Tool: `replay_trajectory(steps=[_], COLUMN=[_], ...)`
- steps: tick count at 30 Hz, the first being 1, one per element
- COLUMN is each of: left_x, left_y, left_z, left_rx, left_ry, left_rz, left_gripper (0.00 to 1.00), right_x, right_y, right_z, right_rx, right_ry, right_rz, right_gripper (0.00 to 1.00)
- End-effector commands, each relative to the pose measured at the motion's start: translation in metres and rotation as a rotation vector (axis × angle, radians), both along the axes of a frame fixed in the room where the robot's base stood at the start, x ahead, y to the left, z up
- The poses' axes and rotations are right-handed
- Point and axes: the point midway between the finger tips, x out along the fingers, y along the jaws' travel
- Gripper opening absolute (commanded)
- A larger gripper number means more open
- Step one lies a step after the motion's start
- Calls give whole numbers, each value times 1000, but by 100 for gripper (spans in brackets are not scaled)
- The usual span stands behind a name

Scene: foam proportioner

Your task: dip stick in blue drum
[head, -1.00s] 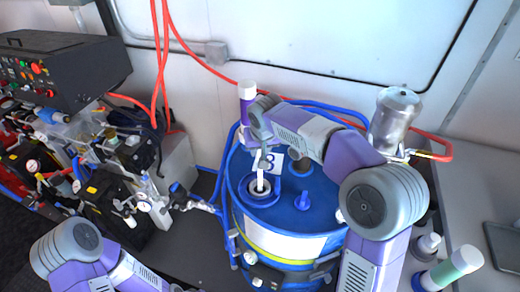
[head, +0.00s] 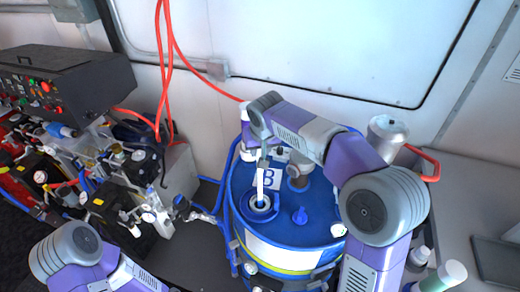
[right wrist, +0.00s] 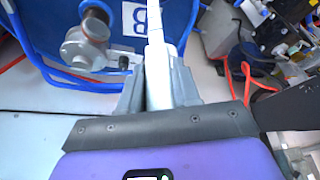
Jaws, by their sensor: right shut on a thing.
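The blue drum (head: 290,228) stands in the middle of the head view, with a white label marked B (head: 269,178) at its top. My right gripper (head: 264,155) is above the drum top, shut on a white stick (head: 261,183). The stick points down, and its lower end is at the round opening (head: 259,206) in the drum's lid; how deep it reaches is hidden. In the right wrist view, the stick (right wrist: 155,32) extends from between the fingers of the gripper (right wrist: 157,88) toward the drum (right wrist: 178,22). My left arm shows at lower left in the head view, but its gripper is out of frame.
A metal canister (head: 387,136) stands behind right. Blue hoses (head: 230,165) run beside the drum. A control box (head: 70,85) and valves fill the left. A grey counter (head: 455,210) lies right.

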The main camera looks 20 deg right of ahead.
Motion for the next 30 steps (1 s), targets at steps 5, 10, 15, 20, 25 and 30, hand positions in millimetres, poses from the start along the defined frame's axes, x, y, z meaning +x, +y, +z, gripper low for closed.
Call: replay_trajectory(steps=[5,10,15,20,25,30], left_x=[0,0,0,0,0,0], left_y=[0,0,0,0,0,0], left_z=[18,30,43,56,68,74], left_rx=[0,0,0,0,0,0], left_ry=[0,0,0,0,0,0], left_rz=[0,0,0,0,0,0], left_gripper=[43,43,43,43,43,43], right_x=[0,0,0,0,0,0], right_y=[0,0,0,0,0,0], right_z=[21,36,51,66,80,87], right_rx=[0,0,0,0,0,0], right_ry=[-1,-1,-1,-1,-1,-1], right_rz=[0,0,0,-1,-1,-1], right_gripper=[0,0,0,0,0,0])
